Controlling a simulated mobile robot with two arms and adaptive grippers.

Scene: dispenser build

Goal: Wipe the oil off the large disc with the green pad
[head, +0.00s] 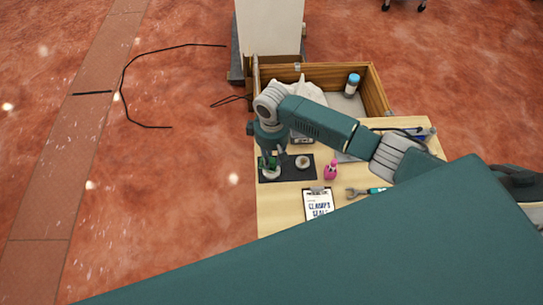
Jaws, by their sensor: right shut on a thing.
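My right gripper (270,154) points down over the left end of the dark mat (290,174) on the wooden table. It is shut on the green pad (272,162), which is mostly hidden by the fingers. The large disc (270,175), pale and round, lies on the mat directly under the pad. The pad seems to be at the disc, but I cannot tell whether they touch. Any oil on the disc is too small to make out. My left gripper is not in view.
A smaller pale round part (302,162) lies on the mat. A pink bottle (330,171), a clipboard (319,206) and a wrench (358,192) are nearby. Behind is an open wooden box (376,90) with a blue-capped bottle (352,85). Black cable (124,85) lies on the floor.

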